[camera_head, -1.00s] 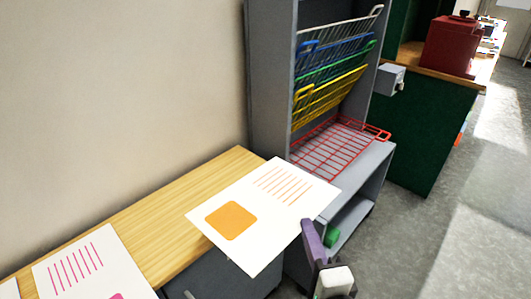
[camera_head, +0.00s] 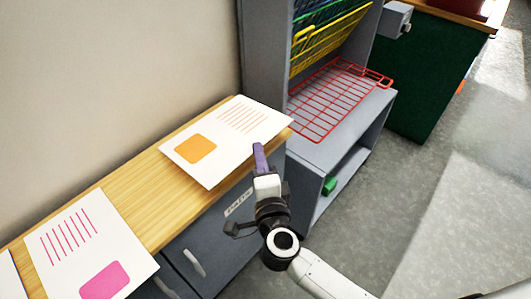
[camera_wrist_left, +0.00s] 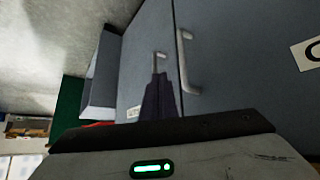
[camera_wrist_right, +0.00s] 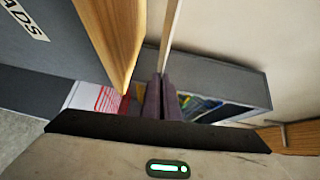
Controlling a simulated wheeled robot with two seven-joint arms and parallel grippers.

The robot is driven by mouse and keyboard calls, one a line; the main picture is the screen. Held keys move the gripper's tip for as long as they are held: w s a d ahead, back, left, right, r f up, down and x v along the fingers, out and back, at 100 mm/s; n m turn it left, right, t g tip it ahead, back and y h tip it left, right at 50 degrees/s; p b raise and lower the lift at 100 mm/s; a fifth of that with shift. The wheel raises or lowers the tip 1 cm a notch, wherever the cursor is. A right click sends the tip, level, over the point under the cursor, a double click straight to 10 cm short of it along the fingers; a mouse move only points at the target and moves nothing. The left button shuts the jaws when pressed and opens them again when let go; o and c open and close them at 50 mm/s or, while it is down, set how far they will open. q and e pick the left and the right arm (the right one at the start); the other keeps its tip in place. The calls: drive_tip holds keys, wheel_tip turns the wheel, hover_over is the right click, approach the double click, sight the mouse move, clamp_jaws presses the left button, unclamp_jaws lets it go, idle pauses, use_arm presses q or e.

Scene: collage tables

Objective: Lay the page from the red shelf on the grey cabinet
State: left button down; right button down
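The white page with an orange square and orange lines (camera_head: 222,140) is over the wooden top of the grey cabinet (camera_head: 160,195). My right gripper (camera_head: 259,158) is shut on its front right edge. In the right wrist view the page shows edge-on (camera_wrist_right: 171,35), with a narrow gap between it and the wooden top (camera_wrist_right: 115,45). The red wire shelf (camera_head: 335,95) is empty, in the grey rack to the right. My left gripper is outside the head view; in the left wrist view its fingers (camera_wrist_left: 160,85) are together and empty before grey cabinet doors.
A page with pink lines and a pink square (camera_head: 88,250) lies on the wooden top at the left, with part of another page (camera_head: 10,280) beyond it. Bare wood shows between the pink and orange pages. Yellow, green and blue wire shelves (camera_head: 325,45) are tilted up above the red one.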

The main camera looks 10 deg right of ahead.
sight(247, 163)
drive_tip(key=w+f+b, duration=0.1)
drive_tip(key=w+a+f+b, duration=0.1)
drive_tip(key=f+b, duration=0.1)
drive_tip(key=a+f+b, duration=0.1)
drive_tip(key=f+b, duration=0.1)
drive_tip(key=shift+w+f, duration=0.1)
drive_tip(key=shift+w, duration=0.3)
drive_tip(key=shift+w+a+f+b, duration=0.2)
drive_tip(key=shift+w+f+b, duration=0.1)
drive_tip(key=shift+f+b, duration=0.25)
drive_tip(key=shift+w+a+f, duration=0.1)
drive_tip(key=shift+f, duration=0.05)
drive_tip(key=c, duration=2.5)
unclamp_jaws()
